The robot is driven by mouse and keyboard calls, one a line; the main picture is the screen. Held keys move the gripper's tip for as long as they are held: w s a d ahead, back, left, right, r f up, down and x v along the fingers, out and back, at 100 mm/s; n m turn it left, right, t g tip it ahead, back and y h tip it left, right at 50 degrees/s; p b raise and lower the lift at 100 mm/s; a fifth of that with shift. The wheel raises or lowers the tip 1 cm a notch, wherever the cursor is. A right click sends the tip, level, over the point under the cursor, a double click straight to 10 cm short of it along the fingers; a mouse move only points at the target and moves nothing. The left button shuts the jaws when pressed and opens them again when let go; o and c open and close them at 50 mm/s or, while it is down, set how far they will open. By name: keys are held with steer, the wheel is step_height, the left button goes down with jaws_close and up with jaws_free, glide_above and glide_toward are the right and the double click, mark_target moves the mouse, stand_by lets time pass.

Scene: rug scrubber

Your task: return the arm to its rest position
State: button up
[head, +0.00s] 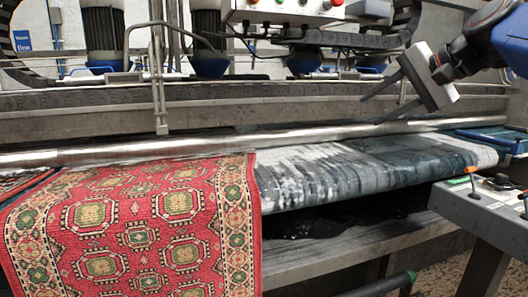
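My gripper (370,111) is at the upper right, on the end of my blue and dark arm (480,42), which comes in from the right edge. Its two dark fingers point left and down and stand apart, with nothing between them. The gripper shows in front of the metal roller (300,135) and the machine frame. I cannot tell its exact distance from them. Part of my arm is cut off by the frame edge.
A red patterned rug (140,225) drapes over the scrubber's front at left. A wet grey bed (340,175) lies right of it. A control box (285,10) hangs above.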

steer(key=s+f+n+g+h, duration=0.1)
steer(key=s+f+n+h, duration=0.1)
steer(key=s+f, duration=0.5)
steer(key=s+d+f+n+g+h, duration=0.1)
steer(key=s+f+n, duration=0.3)
steer(key=f, duration=1.5)
steer(key=s+d+f+n+g+h, duration=0.1)
steer(key=s+f+n+g+h, duration=0.1)
steer(key=s+f, duration=1)
steer(key=shift+s+f+n+g+h, duration=0.2)
steer(key=shift+f+n+g+h, duration=0.1)
steer(key=shift+f+n, duration=0.4)
steer(key=shift+d, duration=0.1)
steer(key=shift+c, duration=1.1)
